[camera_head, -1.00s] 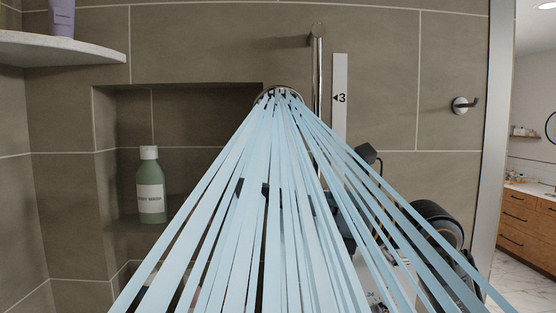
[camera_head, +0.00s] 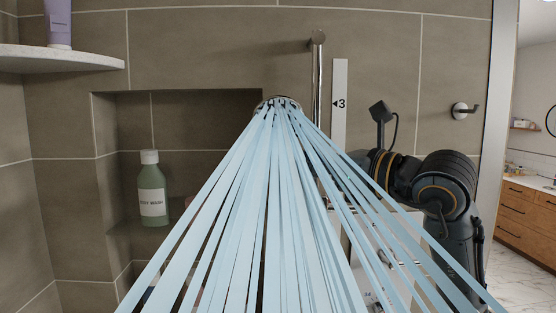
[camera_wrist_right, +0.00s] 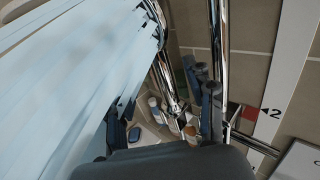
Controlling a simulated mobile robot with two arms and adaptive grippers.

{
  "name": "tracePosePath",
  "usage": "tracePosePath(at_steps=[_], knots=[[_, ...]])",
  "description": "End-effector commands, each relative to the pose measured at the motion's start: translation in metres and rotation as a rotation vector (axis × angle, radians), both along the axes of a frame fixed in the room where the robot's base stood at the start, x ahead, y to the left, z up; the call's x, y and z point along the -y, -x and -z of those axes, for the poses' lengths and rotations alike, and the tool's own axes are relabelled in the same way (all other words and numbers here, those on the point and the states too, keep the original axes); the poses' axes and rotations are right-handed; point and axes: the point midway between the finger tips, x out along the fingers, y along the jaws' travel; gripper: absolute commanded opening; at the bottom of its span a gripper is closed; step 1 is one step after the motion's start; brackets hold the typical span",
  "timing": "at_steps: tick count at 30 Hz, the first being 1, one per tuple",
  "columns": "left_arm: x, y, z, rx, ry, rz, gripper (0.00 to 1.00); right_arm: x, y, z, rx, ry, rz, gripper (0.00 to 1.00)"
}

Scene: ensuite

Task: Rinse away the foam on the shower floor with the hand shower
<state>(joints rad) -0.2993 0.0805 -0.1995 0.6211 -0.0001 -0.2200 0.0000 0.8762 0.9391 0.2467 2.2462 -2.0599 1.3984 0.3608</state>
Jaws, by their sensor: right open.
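The hand shower (camera_head: 279,103) is on the tiled wall beside a chrome rail (camera_head: 318,85), with its head facing me. Wide pale-blue water jets (camera_head: 262,210) fan out from it toward the bottom of the head view. They also cover the left of the right wrist view (camera_wrist_right: 60,90). My right gripper (camera_wrist_right: 161,112) is open, with its dark fingers apart near chrome tubing (camera_wrist_right: 167,75); I see nothing held between them. In the head view the water hides it. My left gripper is not in view. The shower floor and any foam are hidden.
A green body wash bottle (camera_head: 152,188) stands in the wall niche at left, below a corner shelf (camera_head: 60,57) with a purple tube (camera_head: 58,25). A marked white strip (camera_head: 340,130) runs beside the rail. A robe hook (camera_head: 465,110) sticks out at right, near a wooden vanity (camera_head: 527,215).

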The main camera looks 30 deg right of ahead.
Motion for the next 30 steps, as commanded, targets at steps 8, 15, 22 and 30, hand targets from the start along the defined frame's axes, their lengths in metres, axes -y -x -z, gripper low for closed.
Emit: tracePosePath(at_steps=[8,15,22,30], knots=[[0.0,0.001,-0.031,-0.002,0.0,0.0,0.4,-0.008,-0.031,-0.009,-0.005,-0.004,-0.004,0.54],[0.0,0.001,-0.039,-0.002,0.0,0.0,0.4,-0.013,-0.051,-0.005,-0.001,-0.001,-0.002,0.54],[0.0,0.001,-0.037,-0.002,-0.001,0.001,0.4,-0.012,-0.052,-0.004,0.0,0.0,-0.001,0.48],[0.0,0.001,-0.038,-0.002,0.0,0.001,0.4,-0.012,-0.051,-0.004,0.0,0.0,-0.001,0.0]])
